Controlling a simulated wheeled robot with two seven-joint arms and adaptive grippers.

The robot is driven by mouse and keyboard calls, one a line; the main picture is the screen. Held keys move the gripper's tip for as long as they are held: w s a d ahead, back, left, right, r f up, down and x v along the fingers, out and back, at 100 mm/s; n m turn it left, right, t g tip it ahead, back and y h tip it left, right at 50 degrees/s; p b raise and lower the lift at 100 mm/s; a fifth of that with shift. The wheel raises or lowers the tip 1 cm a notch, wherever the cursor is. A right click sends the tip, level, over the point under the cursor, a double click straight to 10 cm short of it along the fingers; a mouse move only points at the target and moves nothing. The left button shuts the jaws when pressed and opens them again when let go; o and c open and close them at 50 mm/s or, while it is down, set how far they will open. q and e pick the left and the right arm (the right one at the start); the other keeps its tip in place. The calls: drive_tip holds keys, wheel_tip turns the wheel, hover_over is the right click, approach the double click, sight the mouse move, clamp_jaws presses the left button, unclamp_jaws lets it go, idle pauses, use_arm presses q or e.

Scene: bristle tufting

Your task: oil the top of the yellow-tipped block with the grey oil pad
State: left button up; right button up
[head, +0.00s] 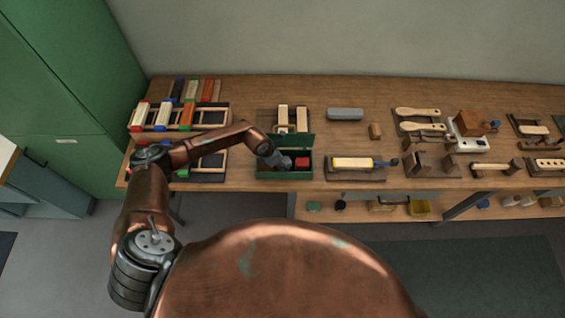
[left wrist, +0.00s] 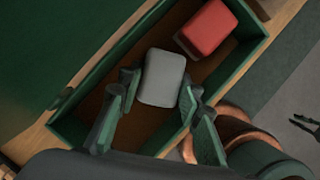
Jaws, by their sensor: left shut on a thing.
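The grey oil pad (left wrist: 162,76) lies inside an open green box (left wrist: 222,82), seen in the left wrist view. My left gripper (left wrist: 160,92) is shut on the pad, one finger on each side. In the head view my left gripper (head: 281,161) reaches down into the green box (head: 283,174), and the pad cannot be told apart from it. My right gripper is not in view.
A red pad (left wrist: 208,29) shares the box; its raised lid (head: 285,142) stands at the back. A grey bar (head: 345,114) and a small wooden block (head: 375,131) lie behind the holder. Racks of colour-tipped blocks (head: 160,117) stand left, brushes (head: 418,111) right.

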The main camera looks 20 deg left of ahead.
sight(286, 160)
use_arm(q)
drive_tip(key=shift+w+r+p, duration=0.1)
drive_tip(key=shift+r+p, duration=1.3)
drive_tip(key=shift+r, duration=0.85)
drive_tip(key=shift+r+p, duration=0.6)
drive_tip(key=shift+r, duration=0.5)
